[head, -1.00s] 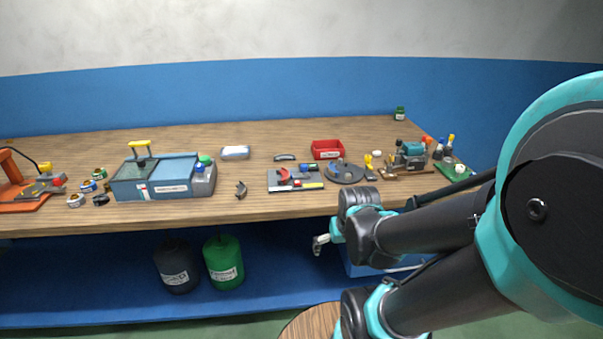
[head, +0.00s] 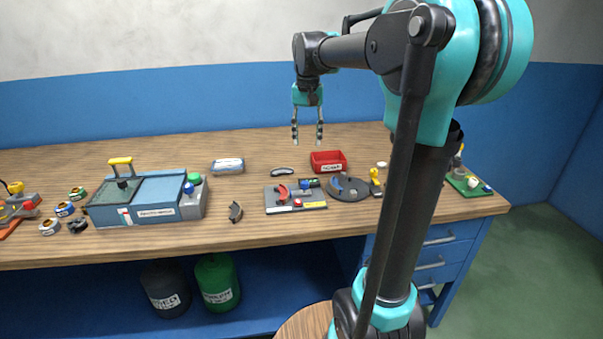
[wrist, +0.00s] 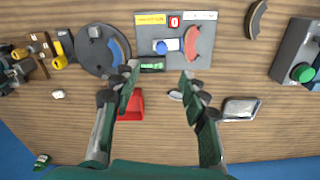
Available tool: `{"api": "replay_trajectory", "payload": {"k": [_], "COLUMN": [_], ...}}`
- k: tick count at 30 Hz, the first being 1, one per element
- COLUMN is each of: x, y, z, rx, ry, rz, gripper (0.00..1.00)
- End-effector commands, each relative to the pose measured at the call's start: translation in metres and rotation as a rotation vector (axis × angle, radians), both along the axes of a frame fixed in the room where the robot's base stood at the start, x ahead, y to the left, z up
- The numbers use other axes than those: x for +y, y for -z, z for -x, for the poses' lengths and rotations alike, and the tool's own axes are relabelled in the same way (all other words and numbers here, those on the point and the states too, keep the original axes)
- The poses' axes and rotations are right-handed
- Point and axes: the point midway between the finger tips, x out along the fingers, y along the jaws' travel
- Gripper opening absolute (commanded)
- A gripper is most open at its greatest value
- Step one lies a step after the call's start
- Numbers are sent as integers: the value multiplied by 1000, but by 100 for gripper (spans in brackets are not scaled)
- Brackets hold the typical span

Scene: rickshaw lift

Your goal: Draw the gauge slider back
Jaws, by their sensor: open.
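A grey gauge board (head: 312,206) lies on the wooden bench, and it also shows at the top of the wrist view (wrist: 204,56). It carries a red curved piece (wrist: 193,44), a blue knob on a pale bar (wrist: 167,46), a small red display (wrist: 174,20) and a green-marked black block (wrist: 152,65). I cannot tell for sure which part is the slider. My gripper (head: 307,135) hangs above the bench, pointing down, open and empty. In the wrist view its fingertips (wrist: 160,76) are just short of the board's near edge in the picture, apart from it.
A round dark plate (head: 350,194) with a blue arc and a red bin (head: 328,162) are close by. A blue-grey machine (head: 150,198) stands left, with a dark curved piece (head: 235,212) between. A silver tray (head: 228,166) lies behind. Bare wood lies in front of the board.

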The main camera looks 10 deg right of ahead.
Motion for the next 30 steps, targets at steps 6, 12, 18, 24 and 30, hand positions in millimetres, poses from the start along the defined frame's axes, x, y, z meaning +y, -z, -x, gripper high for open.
{"api": "replay_trajectory", "payload": {"k": [6, 12, 18, 24, 30], "x": [3, 3, 3, 3, 3], "y": [-10, 19, 60, 99, 134], "z": [-8, -7, -8, -7, -7], "rx": [21, 20, 20, 20, 20], "ry": [15, 15, 14, 14, 14], "rz": [2, 2, 2, 2, 2], "gripper": [44, 44, 44, 44, 44]}}
